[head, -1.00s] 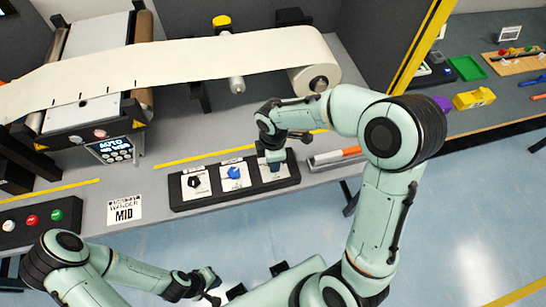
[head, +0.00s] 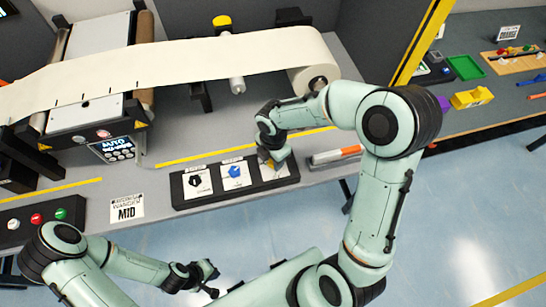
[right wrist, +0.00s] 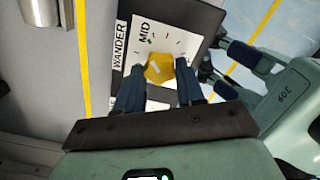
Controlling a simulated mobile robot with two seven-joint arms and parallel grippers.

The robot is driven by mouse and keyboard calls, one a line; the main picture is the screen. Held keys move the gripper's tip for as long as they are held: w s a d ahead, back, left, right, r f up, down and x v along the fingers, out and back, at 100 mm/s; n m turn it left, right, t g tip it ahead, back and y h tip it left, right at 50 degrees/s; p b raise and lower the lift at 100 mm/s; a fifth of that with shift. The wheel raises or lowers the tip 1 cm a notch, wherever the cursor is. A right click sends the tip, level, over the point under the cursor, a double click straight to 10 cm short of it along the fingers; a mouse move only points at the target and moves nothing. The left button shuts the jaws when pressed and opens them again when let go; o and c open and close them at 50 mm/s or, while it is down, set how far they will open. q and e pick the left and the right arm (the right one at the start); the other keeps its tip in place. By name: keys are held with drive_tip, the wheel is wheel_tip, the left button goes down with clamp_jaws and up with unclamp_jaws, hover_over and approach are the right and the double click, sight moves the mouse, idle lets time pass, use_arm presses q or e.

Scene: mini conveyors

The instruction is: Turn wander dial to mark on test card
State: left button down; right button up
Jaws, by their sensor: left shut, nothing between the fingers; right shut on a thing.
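The dial panel (head: 180,192) is a black box on the bench with three white-faced dials: a black knob (head: 196,184), a blue knob (head: 235,171) and a yellow wander dial (head: 268,165). The right wrist view shows the yellow wander dial (right wrist: 160,69) on a white face marked MID and WANDER. My right gripper (right wrist: 160,80) is shut on it, one finger on each side. My left gripper (head: 212,280) is shut and empty, low in front of the bench.
A paper web (head: 180,62) runs above the bench to a roll at the right. A button box (head: 35,222) sits at the far left. Yellow tape lines the bench.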

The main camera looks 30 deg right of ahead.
drive_tip(key=o, duration=1)
drive_tip(key=shift+o, duration=0.2)
use_arm(q)
drive_tip(key=shift+w+r+p, duration=0.7)
drive_tip(key=shift+w+r, duration=0.25)
use_arm(e)
wheel_tip(320, 180, up, 14)
drive_tip(key=shift+f, duration=0.25)
use_arm(q)
drive_tip(key=shift+s, duration=0.15)
use_arm(e)
drive_tip(key=shift+f, duration=0.1)
